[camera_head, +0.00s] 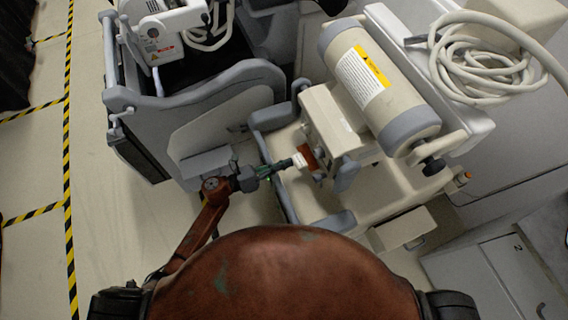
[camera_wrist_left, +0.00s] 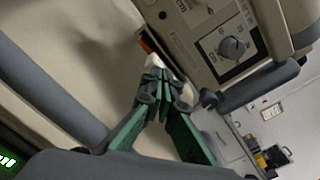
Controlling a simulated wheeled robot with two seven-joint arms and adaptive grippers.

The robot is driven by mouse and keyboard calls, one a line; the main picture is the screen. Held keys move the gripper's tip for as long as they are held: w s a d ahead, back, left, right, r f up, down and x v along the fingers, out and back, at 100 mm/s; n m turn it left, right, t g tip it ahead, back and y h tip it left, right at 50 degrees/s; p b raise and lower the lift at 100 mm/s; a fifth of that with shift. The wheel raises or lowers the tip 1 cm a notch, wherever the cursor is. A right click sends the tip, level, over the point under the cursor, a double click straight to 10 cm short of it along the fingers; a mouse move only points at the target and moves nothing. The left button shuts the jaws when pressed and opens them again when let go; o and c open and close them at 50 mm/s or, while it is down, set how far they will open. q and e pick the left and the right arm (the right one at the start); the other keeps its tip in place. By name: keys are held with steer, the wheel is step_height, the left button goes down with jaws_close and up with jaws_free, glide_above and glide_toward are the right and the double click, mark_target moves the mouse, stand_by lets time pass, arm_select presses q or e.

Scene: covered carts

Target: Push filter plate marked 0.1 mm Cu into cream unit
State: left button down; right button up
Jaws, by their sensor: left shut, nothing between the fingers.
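The filter plate (camera_head: 308,153) shows as a copper-brown piece with a white tab at the side of the cream unit (camera_head: 331,118). Its marking is not readable. In the left wrist view, a narrow copper-brown edge (camera_wrist_left: 146,43) shows by the cream unit (camera_wrist_left: 190,45), with white tab parts near my fingertips. My left gripper (camera_head: 288,164) is shut and empty, its tips at the white tab; I cannot tell whether they touch it. Its green fingers (camera_wrist_left: 157,80) hide part of the tab in the wrist view. My right gripper is not in view.
A large cream cylinder (camera_head: 370,80) with a yellow label lies beside the unit. A coiled hose (camera_head: 480,65) is at upper right. Grey cart rails (camera_head: 272,115) flank my left arm. Another covered cart (camera_head: 190,95) stands at left; open floor lies beyond it.

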arm_select(q)
steer(key=shift+b+x, duration=0.4)
steer(key=shift+x, duration=1.05)
steer(key=v, duration=1.5)
steer(key=shift+f, duration=0.1)
